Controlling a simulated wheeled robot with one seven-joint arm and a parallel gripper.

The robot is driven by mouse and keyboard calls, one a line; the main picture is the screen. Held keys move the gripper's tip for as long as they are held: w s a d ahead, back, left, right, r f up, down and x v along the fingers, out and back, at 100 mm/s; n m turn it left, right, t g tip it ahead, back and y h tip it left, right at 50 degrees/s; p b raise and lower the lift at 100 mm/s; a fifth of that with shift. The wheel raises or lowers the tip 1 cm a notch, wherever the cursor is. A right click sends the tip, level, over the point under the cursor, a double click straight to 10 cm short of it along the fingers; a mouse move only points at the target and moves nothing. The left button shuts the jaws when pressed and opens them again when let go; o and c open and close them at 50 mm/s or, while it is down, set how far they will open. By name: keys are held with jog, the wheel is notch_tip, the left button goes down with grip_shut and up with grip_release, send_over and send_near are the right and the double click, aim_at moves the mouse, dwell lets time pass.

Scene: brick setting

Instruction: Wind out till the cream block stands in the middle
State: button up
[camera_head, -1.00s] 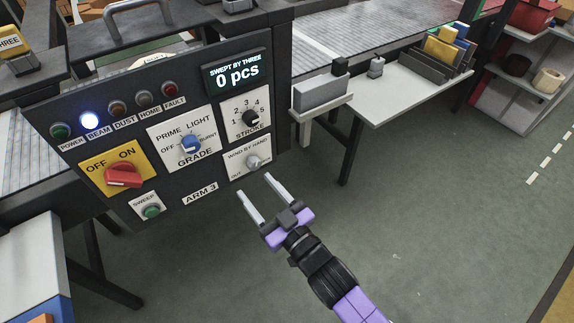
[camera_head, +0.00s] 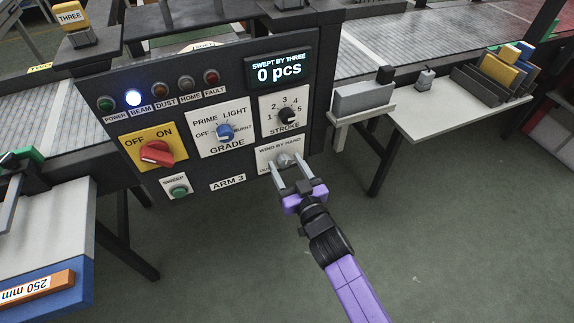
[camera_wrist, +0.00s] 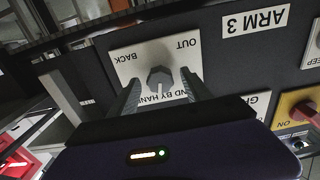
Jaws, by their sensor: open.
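The grey WIND BY HAND knob (camera_head: 285,159) sits on a white plate at the lower right of the ARM 3 panel. It also shows in the wrist view (camera_wrist: 159,79), where the plate appears upside down with OUT and BACK marked beside it. My gripper (camera_head: 288,166) is open at the knob, with one finger on each side of it. In the wrist view my gripper's fingers (camera_wrist: 160,88) flank the knob with visible gaps. I cannot make out a cream block in either view.
The panel carries a red OFF/ON switch (camera_head: 156,154), a blue GRADE knob (camera_head: 225,132), a STROKE knob (camera_head: 287,116) and a green SWEEP button (camera_head: 179,191). The display (camera_head: 279,68) reads 0 pcs. A grey block (camera_head: 362,98) stands on a small shelf to the right. Open floor lies below.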

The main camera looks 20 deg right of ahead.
jog(key=shift+w, duration=0.1)
grip_shut()
jog(key=shift+n, duration=2.5)
grip_release()
jog(key=s, duration=0.8)
